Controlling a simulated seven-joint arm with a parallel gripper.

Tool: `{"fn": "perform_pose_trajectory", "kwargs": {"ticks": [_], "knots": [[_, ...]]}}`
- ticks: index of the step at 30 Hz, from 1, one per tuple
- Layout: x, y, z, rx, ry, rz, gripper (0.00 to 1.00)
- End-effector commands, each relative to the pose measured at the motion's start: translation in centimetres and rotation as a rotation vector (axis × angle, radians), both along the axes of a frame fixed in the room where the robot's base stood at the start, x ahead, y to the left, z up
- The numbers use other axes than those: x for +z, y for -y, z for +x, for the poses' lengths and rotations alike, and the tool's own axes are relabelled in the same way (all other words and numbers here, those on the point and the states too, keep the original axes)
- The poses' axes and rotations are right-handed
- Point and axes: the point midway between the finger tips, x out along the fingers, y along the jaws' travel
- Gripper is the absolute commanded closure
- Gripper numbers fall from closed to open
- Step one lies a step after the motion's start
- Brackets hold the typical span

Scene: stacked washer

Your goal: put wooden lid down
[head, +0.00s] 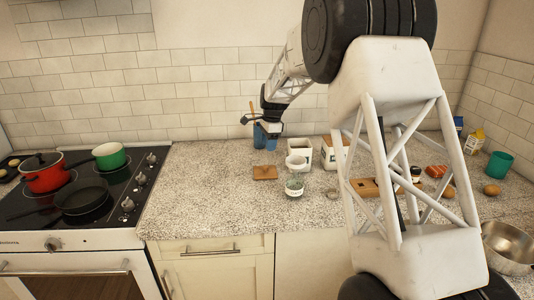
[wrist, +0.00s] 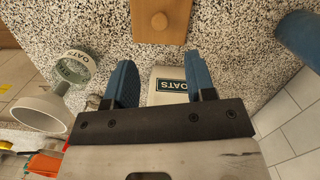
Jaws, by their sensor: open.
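The wooden lid (head: 265,172) is a flat square board with a round knob. It lies on the speckled counter (head: 215,205), left of the small jars. In the wrist view the lid (wrist: 160,32) is at the top middle, knob up, just beyond the fingertips and apart from them. My gripper (wrist: 161,80) is open, with its two blue fingers spread and nothing held. In the head view it is near the blue cup at the back of the counter, behind the lid, and its fingers are hard to make out.
A blue cup (wrist: 302,38) stands near the wall. The stove with pots (head: 45,174) is at left. The counter's front left is clear.

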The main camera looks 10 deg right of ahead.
Motion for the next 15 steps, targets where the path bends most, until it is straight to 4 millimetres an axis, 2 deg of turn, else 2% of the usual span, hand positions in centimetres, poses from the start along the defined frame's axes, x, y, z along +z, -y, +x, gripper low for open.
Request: {"fn": "perform_pose_trajectory", "kwargs": {"ticks": [6, 15], "knots": [[1.8, 0.2, 0.0, 0.000, -0.001, 0.000, 0.50], [2.2, 0.2, 0.0, 0.000, -0.001, 0.000, 0.50]]}}
